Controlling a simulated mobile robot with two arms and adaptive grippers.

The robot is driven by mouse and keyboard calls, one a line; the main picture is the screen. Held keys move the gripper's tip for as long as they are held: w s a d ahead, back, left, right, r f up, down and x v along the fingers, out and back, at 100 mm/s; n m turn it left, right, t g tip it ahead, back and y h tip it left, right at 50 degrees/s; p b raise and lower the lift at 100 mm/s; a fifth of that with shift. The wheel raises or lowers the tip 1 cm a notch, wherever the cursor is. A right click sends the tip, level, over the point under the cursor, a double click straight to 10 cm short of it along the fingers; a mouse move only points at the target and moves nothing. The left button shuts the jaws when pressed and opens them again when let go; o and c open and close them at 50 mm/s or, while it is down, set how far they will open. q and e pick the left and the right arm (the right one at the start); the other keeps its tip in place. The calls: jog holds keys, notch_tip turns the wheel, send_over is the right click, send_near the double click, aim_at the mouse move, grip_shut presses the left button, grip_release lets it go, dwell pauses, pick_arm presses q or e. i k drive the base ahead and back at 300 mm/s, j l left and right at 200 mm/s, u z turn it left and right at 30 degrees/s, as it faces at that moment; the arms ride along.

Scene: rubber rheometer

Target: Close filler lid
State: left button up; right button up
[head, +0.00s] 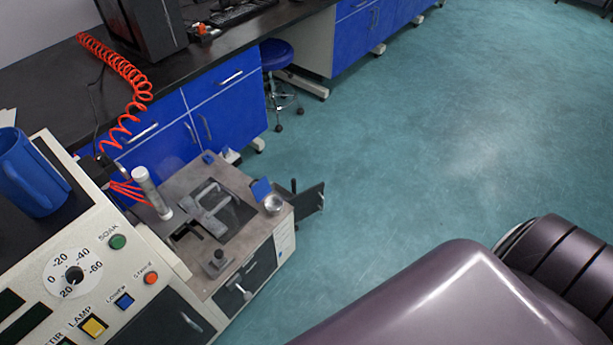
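The machine's low bench section (192,195) stands at the lower left with a grey-brown top. A small round metal cup or opening (273,205) sits at its right corner. A small blue square flap (261,190) stands tilted up right beside it; it may be the filler lid, standing open, but I cannot see a hinge. Neither of my grippers shows in the head view. A large purple-brown part of my own body fills the lower right.
A control panel (125,268) with a dial and buttons is at left, with a blue mug (33,175) on top. A dark panel (309,200) juts out from the section's right side. A blue stool (277,56) stands by the counter. The floor (430,130) at right is clear.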

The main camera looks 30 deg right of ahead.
aim_at(262, 188)
jog(key=z, duration=2)
jog(key=i+z, duration=0.15)
jog(key=i, duration=0.6)
jog(key=i+j+z, duration=0.2)
jog(key=i, duration=0.55)
jog(key=l, duration=0.1)
